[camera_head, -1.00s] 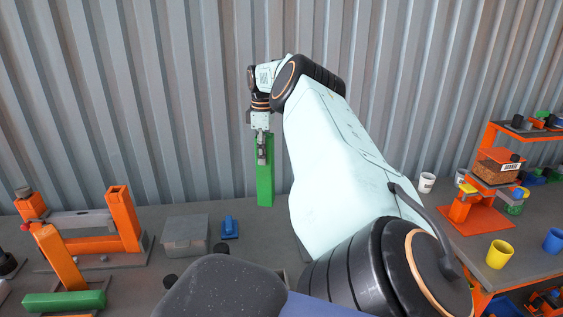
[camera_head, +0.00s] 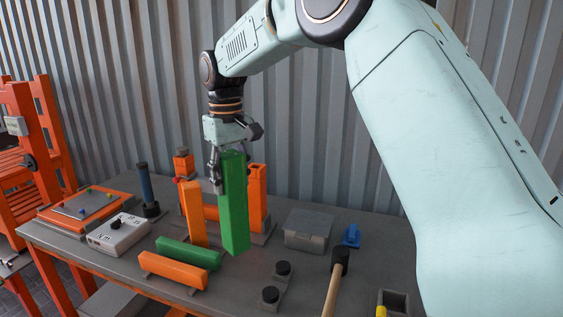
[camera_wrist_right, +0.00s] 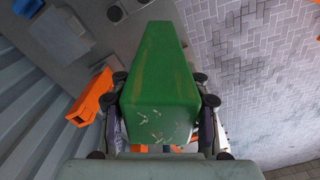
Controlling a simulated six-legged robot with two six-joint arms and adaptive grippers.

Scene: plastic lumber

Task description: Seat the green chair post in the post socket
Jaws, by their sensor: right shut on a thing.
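The green chair post (camera_head: 234,210) hangs upright above the table, in front of the orange frame (camera_head: 257,190). It fills the middle of the right wrist view (camera_wrist_right: 160,75). My right gripper (camera_head: 216,168) is shut around the upper part of the post, with its fingers on both sides in the right wrist view (camera_wrist_right: 162,105). The post's lower end appears clear of the tabletop. The orange frame has several uprights, and the post partly hides it. I cannot make out the post socket for certain. My left gripper is not in view.
A green bar (camera_head: 188,253) and an orange bar (camera_head: 172,270) lie in front of the frame. A grey box (camera_head: 309,230), blue part (camera_head: 351,236), mallet (camera_head: 335,283) and black-knobbed piece (camera_head: 276,284) lie to the right. A white control box (camera_head: 119,234) stands left.

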